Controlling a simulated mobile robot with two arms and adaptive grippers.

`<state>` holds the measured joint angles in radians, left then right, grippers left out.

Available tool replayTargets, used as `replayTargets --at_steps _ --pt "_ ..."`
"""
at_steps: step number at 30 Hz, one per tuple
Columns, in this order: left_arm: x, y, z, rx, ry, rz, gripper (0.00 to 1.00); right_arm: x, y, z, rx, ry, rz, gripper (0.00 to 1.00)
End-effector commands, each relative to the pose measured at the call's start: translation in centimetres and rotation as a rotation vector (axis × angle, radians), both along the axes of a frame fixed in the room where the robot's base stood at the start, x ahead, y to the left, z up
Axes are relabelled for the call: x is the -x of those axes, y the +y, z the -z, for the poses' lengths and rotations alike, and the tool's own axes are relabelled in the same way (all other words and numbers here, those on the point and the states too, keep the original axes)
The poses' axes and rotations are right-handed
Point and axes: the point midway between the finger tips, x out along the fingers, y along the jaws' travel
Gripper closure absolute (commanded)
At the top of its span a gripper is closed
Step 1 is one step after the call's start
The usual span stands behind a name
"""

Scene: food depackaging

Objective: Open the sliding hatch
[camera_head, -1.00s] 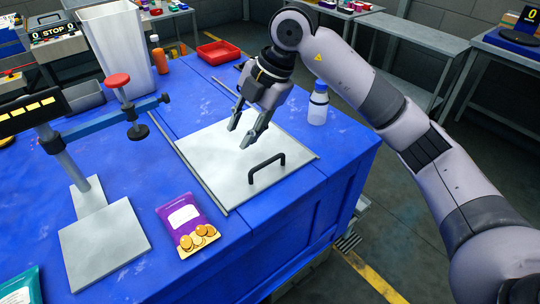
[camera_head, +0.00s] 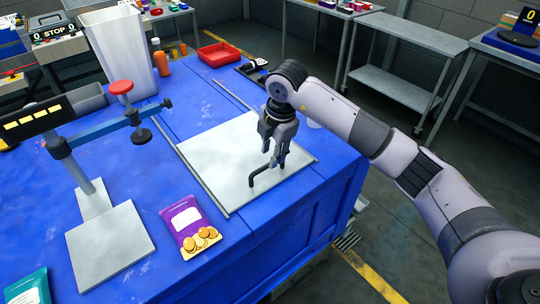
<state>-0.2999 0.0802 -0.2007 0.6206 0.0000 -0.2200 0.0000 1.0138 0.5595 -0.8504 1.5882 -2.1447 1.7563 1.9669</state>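The sliding hatch (camera_head: 222,160) is a pale metal panel set in the top of the blue table and lying in its frame. A black bar handle (camera_head: 252,180) stands near its front right edge. My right gripper (camera_head: 275,163) points down over the hatch at the handle's far right end. Its fingers look apart and partly cover that end of the handle. I cannot tell whether they touch the bar. My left gripper is not in view.
A purple cookie packet (camera_head: 185,219) lies left of the hatch. A metal stand with a red knob (camera_head: 121,87) is farther left. A red tray (camera_head: 219,53) and a tall white bin (camera_head: 119,50) are at the back.

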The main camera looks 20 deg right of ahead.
Motion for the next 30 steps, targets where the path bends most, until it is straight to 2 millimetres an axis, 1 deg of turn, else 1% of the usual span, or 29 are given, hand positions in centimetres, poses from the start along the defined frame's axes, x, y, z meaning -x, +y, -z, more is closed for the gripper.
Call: replayTargets --at_steps 1,3,7,12,19,30 --pt "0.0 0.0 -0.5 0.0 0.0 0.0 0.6 -0.1 0.1 0.8 -0.001 0.004 0.001 0.69" --pt "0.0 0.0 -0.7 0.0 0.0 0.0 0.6 -0.3 0.2 1.8 0.0 0.003 0.001 0.69" --pt "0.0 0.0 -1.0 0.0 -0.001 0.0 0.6 -0.6 0.3 3.2 0.0 0.002 0.0 0.69" --pt "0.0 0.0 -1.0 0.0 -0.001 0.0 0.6 -0.7 0.3 3.8 0.0 -0.001 -0.001 0.69" --pt "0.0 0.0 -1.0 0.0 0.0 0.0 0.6 -0.7 0.3 3.9 -0.001 -0.001 -0.001 0.69" --pt "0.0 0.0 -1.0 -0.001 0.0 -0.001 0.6 -0.7 0.3 3.8 -0.001 -0.001 -0.001 0.94"
